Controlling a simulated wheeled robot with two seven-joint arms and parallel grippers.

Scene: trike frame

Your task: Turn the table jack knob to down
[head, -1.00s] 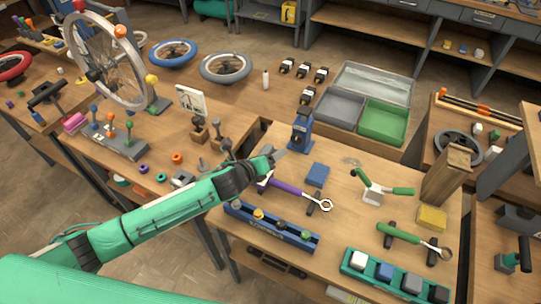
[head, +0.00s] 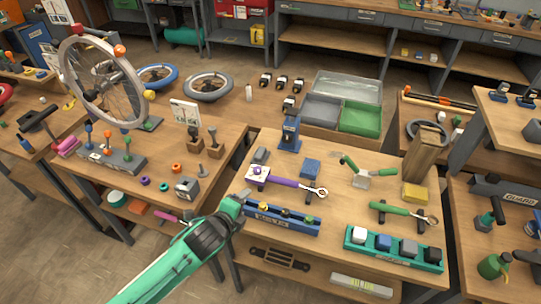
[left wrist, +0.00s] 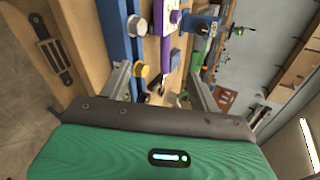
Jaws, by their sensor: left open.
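No part is clearly marked as the table jack knob. A blue upright stand (head: 289,134) is at the back left of the right-hand bench. In front of it, a small purple knob (head: 257,170) sits on a pale plate; it also shows in the left wrist view (left wrist: 176,17). My left gripper (head: 242,198) is open and empty at the bench's left front, beside the end of the long blue rack (head: 285,221). In the left wrist view the gripper's two fingers (left wrist: 162,84) are spread, with the rack's yellow knob (left wrist: 140,70) beyond them. My right gripper is out of view.
A purple-handled wrench (head: 290,184) lies behind the blue rack. A green-handled wrench (head: 402,213) and a green tray of blocks (head: 393,250) are to the right. A wooden block (head: 425,152) stands at the back right. A gap separates the left bench (head: 215,172).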

